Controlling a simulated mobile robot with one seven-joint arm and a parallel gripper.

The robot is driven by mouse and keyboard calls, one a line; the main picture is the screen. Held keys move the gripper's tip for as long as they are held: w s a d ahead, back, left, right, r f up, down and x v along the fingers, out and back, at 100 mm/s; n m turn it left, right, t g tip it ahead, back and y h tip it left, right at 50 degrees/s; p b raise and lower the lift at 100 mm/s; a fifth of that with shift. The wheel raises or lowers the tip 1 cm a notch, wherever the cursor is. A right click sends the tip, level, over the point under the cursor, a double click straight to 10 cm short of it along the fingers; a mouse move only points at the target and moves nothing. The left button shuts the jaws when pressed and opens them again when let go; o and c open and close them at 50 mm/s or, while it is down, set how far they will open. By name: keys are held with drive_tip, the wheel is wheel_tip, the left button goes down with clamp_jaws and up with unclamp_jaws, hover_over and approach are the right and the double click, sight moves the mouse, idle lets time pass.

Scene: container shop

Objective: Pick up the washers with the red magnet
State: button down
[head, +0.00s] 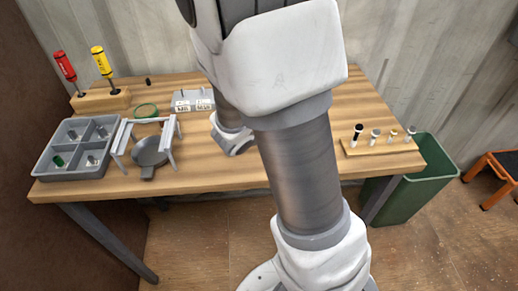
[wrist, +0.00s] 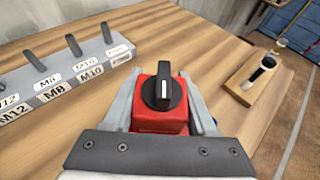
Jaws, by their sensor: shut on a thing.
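The red magnet (wrist: 158,118), a red block with a black knob on top, is between the fingers of my gripper (wrist: 163,98) in the wrist view. My gripper is shut on it. In the head view my arm hides the magnet and fingertips. No washers show clearly. A grey tray (head: 69,174) with compartments at the left of the bench holds a green piece (head: 58,161) and small metallic pieces (head: 92,160), too small to identify. A grey round dish (head: 149,153) lies to the right of the tray, by a grey stand (head: 119,139).
A labelled grey peg rack (head: 180,104) is at the back; it also shows in the wrist view (wrist: 60,72). Two screwdrivers stand in a wooden block (head: 102,101) behind the tray. A wooden holder (head: 383,147) is at the right, near a green bin (head: 424,175).

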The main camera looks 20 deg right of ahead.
wheel_tip(320, 180, up, 10)
drive_tip(key=p, duration=0.8)
drive_tip(key=shift+r, duration=0.2)
idle(0.4)
